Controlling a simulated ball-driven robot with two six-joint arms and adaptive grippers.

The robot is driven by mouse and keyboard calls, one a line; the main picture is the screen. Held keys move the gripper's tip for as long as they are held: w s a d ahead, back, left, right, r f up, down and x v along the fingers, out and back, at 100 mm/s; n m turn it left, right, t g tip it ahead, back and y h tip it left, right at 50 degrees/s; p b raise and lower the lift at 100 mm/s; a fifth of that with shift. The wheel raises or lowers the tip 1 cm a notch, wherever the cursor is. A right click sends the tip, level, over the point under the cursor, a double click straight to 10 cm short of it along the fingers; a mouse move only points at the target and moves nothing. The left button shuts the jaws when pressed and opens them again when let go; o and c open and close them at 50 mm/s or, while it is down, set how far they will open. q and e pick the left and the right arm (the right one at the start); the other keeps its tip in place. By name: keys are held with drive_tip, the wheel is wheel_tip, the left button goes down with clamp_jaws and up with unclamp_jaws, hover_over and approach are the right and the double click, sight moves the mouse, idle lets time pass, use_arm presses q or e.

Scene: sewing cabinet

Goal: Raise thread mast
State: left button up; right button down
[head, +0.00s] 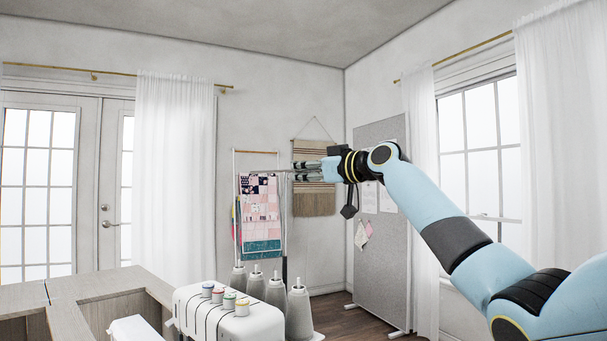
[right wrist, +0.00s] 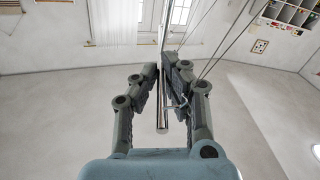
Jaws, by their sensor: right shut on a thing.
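The white sewing machine (head: 205,325) with coloured thread knobs stands at the bottom of the head view. Behind it, the thin metal thread mast (head: 284,225) rises upright to a thin crossbar (head: 262,171) near its top. My right gripper (head: 307,170) is at the level of the crossbar, at the upper end of the mast. In the right wrist view, my right gripper (right wrist: 161,85) is shut on a shiny metal rod (right wrist: 162,112) of the mast. Its fingers hide part of the rod. My left gripper is not in view.
Several grey thread cones (head: 299,312) stand behind the machine, around the mast's foot. A wooden cabinet (head: 85,285) with open compartments is at the left. A quilt (head: 261,215) hangs behind the mast, and a grey pinboard (head: 380,260) stands at the right.

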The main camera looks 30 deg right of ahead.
drive_tip(key=shift+r, duration=0.3)
drive_tip(key=c, duration=1.4)
unclamp_jaws()
drive_tip(key=shift+f, duration=0.1)
drive_tip(key=v, duration=1.1)
drive_tip(key=shift+s+d, duration=0.15)
drive_tip(key=shift+s, duration=0.2)
drive_tip(key=shift+s+d+f, duration=0.1)
